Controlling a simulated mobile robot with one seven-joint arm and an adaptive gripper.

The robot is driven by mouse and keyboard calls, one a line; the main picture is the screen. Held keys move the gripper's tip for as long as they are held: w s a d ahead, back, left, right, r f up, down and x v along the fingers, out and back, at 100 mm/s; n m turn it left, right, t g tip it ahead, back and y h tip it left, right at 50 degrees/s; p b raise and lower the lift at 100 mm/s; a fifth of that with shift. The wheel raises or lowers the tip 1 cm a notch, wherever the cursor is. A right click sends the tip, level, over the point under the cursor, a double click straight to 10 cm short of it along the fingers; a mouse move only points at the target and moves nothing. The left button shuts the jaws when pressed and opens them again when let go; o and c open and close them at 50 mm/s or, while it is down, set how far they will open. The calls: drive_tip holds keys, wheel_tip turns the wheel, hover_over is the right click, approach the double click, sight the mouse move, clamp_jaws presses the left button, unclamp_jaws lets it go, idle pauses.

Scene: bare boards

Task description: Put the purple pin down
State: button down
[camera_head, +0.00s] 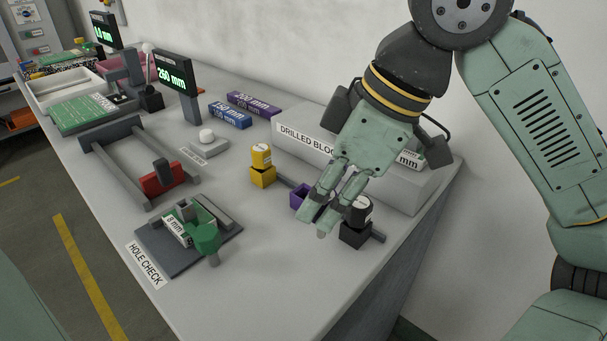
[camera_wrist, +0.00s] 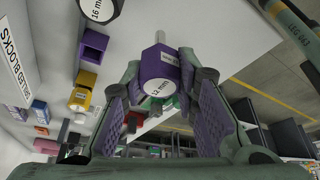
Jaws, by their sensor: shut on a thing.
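My gripper (camera_head: 322,222) is shut on the purple pin (camera_wrist: 160,62), whose white end face reads "12 mm" in the wrist view. In the head view the fingers mostly hide the pin; a short grey end (camera_head: 321,235) shows below the fingertips. The fingers point down over the table's near right part. An open purple holder (camera_head: 299,196) stands just left of the fingers and is partly hidden by them. It also shows at upper left in the wrist view (camera_wrist: 92,47), apart from the pin, and looks empty.
A black holder (camera_head: 354,237) with a 16 mm pin (camera_head: 358,211) stands close right of my gripper. A yellow holder (camera_head: 263,177) with its pin is left. The drilled blocks box (camera_head: 420,190) is behind. The hole check fixture (camera_head: 165,262) is at front left. Table front is clear.

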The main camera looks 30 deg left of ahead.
drive_tip(key=shift+w+a+f+p, duration=0.3)
drive_tip(key=shift+w+a+f, duration=0.45)
drive_tip(key=shift+w+a, duration=0.6)
drive_tip(key=shift+w+a+f+p, duration=0.3)
drive_tip(key=shift+w+a+f, duration=0.5)
drive_tip(key=shift+w+a, duration=0.55)
drive_tip(key=shift+w+a+f+p, duration=0.3)
drive_tip(key=shift+w+a+f, duration=0.45)
drive_tip(key=shift+w+a, duration=0.6)
drive_tip(key=shift+s+a, duration=0.2)
drive_tip(key=shift+f, duration=0.2)
drive_tip(key=c, duration=1.2)
unclamp_jaws()
drive_tip(key=shift+c, duration=0.2)
drive_tip(key=shift+r, duration=0.2)
drive_tip(key=v, duration=1.2)
